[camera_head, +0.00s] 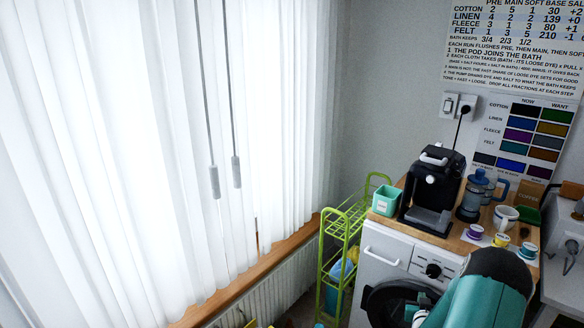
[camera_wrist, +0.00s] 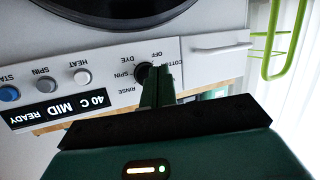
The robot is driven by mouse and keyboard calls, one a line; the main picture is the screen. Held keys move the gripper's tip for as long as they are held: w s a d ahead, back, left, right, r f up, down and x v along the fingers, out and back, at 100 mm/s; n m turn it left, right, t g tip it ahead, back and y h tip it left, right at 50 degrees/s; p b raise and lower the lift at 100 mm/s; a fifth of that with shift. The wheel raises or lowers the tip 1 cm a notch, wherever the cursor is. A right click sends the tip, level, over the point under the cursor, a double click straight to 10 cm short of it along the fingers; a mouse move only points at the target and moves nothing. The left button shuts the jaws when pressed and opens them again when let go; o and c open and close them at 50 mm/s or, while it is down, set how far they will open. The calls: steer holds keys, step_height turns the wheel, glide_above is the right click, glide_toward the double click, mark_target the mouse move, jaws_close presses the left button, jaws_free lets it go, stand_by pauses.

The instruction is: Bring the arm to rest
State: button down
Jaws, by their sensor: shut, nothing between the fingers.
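My gripper (camera_wrist: 160,72) shows in the wrist view, its two dark green fingers together with nothing between them. The fingertips overlap the edge of the black program dial (camera_wrist: 146,74) on the washing machine's front panel; I cannot tell whether they touch it. The wrist picture is upside down. In the head view my teal and black arm (camera_head: 488,292) is bent at the lower right, in front of the washing machine (camera_head: 385,250). The gripper's fingers are not clearly visible there.
The counter holds a black coffee machine (camera_head: 434,186), a mint box (camera_head: 385,201), a French press (camera_head: 474,196), a white mug (camera_head: 505,217) and several small pods. A green rack (camera_head: 335,245) stands left of the washer. The washer's display (camera_wrist: 72,109) reads 40 C MID READY. White curtains (camera_head: 130,140) hang at left.

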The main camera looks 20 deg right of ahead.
steer(key=w+a+r+n+y, duration=0.3)
steer(key=w+a+r, duration=0.65)
steer(key=r, duration=0.35)
steer(key=a+r+n+g+y, duration=0.1)
steer(key=a+r, duration=0.5)
steer(key=a, duration=0.2)
steer(key=a+r+n+y, duration=0.1)
steer(key=a+r+y, duration=0.1)
steer(key=a+r, duration=0.55)
steer(key=s+a+r+g+y, duration=0.1)
steer(key=s+a+r, duration=0.1)
steer(key=a, duration=0.3)
steer(key=s+a+r, duration=0.2)
steer(key=s+a, duration=0.1)
steer(key=a, duration=0.3)
steer(key=s+a+r+n+g+y, duration=0.1)
steer(key=s+a+r, duration=0.1)
steer(key=s+a, duration=0.6)
steer(key=s+a+r+n+g+y, duration=0.1)
steer(key=s+a+r+g+y, duration=0.1)
steer(key=s+a, duration=0.6)
steer(key=s, duration=0.3)
steer(key=shift+r+n, duration=0.3)
steer(key=shift+n, duration=0.1)
steer(key=shift+s, duration=0.1)
